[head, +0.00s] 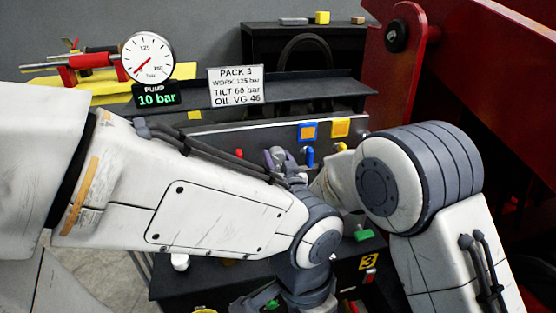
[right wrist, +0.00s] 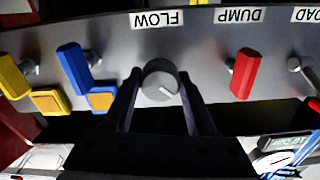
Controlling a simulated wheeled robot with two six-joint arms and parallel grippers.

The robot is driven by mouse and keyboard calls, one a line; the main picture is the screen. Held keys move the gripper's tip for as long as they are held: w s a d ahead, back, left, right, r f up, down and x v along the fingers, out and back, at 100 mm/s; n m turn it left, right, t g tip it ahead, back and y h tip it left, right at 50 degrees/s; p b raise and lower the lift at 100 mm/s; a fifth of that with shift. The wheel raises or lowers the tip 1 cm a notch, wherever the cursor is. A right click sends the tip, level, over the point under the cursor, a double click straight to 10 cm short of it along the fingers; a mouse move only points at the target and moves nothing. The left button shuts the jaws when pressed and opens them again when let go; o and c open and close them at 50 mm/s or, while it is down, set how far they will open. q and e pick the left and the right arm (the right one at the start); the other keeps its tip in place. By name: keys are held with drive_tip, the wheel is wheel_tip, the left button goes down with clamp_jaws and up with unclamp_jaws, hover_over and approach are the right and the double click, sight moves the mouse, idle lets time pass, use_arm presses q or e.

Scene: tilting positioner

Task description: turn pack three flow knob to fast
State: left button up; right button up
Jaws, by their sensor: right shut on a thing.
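The grey round flow knob (right wrist: 161,80) sits on the panel beside the FLOW label (right wrist: 157,19), which reads upside down in the right wrist view. A pale mark on the knob points to the lower right in that view. My right gripper (right wrist: 160,86) has one finger on each side of the knob and is shut on it. In the head view the right gripper (head: 278,158) shows small at the panel, partly behind my left arm. No slow or fast marking is readable.
Beside the knob are a blue lever (right wrist: 73,66) and a red lever (right wrist: 245,74) near the DUMP label (right wrist: 239,15). A yellow lever (right wrist: 14,77) stands farther left. A gauge (head: 147,58), a 10 bar display (head: 157,99) and a PACK 3 sign (head: 236,85) stand behind.

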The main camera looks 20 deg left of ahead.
drive_tip(key=m+b, duration=0.3)
drive_tip(key=m, duration=0.4)
drive_tip(key=shift+f+b, duration=0.15)
drive_tip(key=shift+b, duration=0.2)
drive_tip(key=m+b, duration=0.4)
drive_tip(key=m, duration=0.2)
drive_tip(key=shift+d+f+m, duration=0.1)
drive_tip(key=shift+m, duration=0.3)
drive_tip(key=m+b, duration=0.4)
drive_tip(key=m, duration=0.2)
drive_tip(key=shift+f+b, duration=0.1)
drive_tip(key=shift+b, duration=0.2)
drive_tip(key=m+b, duration=0.3)
drive_tip(key=m, duration=0.1)
drive_tip(key=shift+b, duration=0.35)
drive_tip(key=shift+m+b, duration=0.95)
drive_tip(key=shift+m, duration=0.45)
drive_tip(key=o, duration=1.3)
drive_tip(key=shift+r, duration=0.2)
drive_tip(key=shift+o, duration=0.2)
